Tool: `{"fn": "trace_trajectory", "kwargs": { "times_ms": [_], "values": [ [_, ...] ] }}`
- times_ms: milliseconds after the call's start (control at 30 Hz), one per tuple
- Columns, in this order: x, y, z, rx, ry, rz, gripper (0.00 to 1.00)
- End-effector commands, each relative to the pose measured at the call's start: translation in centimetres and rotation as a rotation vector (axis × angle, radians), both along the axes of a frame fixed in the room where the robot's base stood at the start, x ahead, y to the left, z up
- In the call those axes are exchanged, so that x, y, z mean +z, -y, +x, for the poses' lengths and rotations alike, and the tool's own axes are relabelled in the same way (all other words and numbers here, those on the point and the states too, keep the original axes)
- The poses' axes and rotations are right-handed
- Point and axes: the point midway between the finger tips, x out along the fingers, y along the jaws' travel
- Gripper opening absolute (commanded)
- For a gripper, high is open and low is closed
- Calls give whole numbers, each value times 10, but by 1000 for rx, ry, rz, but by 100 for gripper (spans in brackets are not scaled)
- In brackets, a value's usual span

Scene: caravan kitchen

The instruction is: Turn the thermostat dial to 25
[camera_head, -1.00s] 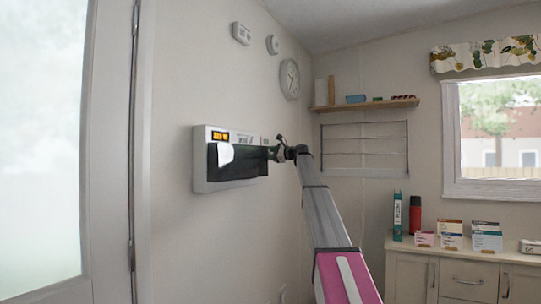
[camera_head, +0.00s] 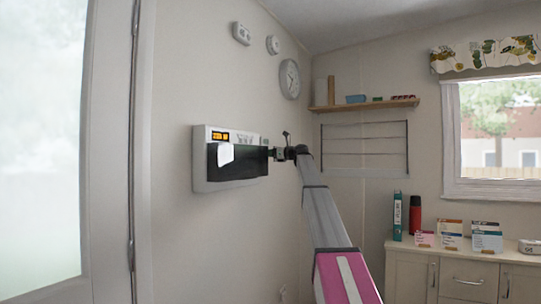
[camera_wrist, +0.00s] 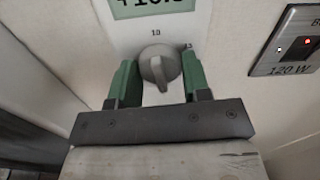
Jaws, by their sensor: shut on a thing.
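The thermostat dial (camera_wrist: 158,62) is a round grey knob with a raised ridge, on a pale panel in the wrist view. A "10" is printed above it and a small, unclear mark stands to its upper right. The ridge runs down and slightly right. My gripper (camera_wrist: 160,75) has a green finger on each side of the dial and is shut on it. In the head view my gripper (camera_head: 273,153) is at the right end of the wall unit (camera_head: 200,175); the dial is hidden there.
A display (camera_wrist: 155,8) above the dial is cut off, its reading only partly visible. A metal plate (camera_wrist: 290,45) marked "120 W" with lights is to the right. A shelf (camera_head: 365,105) and a cabinet (camera_head: 455,275) stand farther right in the head view.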

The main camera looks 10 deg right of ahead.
Motion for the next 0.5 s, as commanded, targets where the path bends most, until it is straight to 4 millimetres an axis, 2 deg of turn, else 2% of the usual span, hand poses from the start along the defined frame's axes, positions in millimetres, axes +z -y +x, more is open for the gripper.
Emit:
{"fn": "trace_trajectory", "kwargs": {
  "times_ms": [500],
  "values": [
    [-1,0,0,0,-64,44,20]
  ]
}}
